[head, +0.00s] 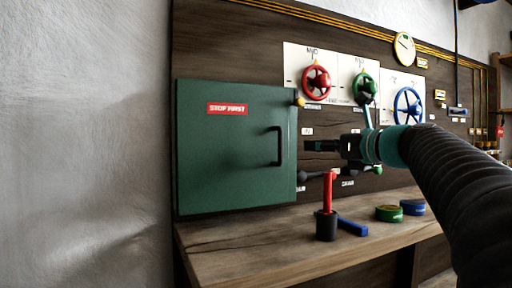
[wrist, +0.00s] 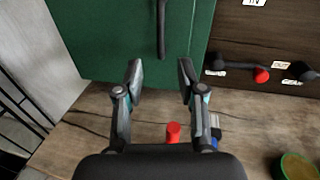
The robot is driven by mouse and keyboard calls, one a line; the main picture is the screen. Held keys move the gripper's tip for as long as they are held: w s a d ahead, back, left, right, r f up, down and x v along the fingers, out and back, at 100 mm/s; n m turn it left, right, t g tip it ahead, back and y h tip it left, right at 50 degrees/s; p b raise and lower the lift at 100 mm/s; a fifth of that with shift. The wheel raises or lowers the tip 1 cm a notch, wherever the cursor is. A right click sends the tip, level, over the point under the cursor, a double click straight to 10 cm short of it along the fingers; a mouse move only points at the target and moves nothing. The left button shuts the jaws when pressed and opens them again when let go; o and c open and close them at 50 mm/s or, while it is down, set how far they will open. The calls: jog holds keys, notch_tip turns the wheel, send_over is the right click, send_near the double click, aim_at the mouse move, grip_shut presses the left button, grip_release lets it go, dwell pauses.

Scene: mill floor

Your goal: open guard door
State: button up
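The green guard door (head: 232,165) is shut on the left of the wooden panel, with a red "STOP FIRST" label (head: 227,109) and a black vertical handle (head: 277,146) near its right edge. In the wrist view the door (wrist: 100,40) fills the top left, and its handle (wrist: 161,30) lies ahead, between the lines of my fingers. My gripper (head: 310,146) is to the right of the handle in the head view, pointing left, apart from it. In the wrist view my gripper (wrist: 160,78) has its fingers spread with nothing between them.
Below my gripper a red upright handle (head: 328,192) stands in a black base beside a blue bar (head: 352,227) on the wooden bench (head: 270,260). Green (head: 389,213) and blue (head: 413,207) round pieces lie rightward. Red (head: 316,82), green (head: 365,87) and blue (head: 407,105) wheels are on the panel.

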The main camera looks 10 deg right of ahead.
aim_at(280, 159)
jog(key=x, duration=0.9)
jog(key=p+x, duration=0.1)
jog(key=x, duration=0.4)
jog(key=shift+r, duration=0.35)
grip_shut()
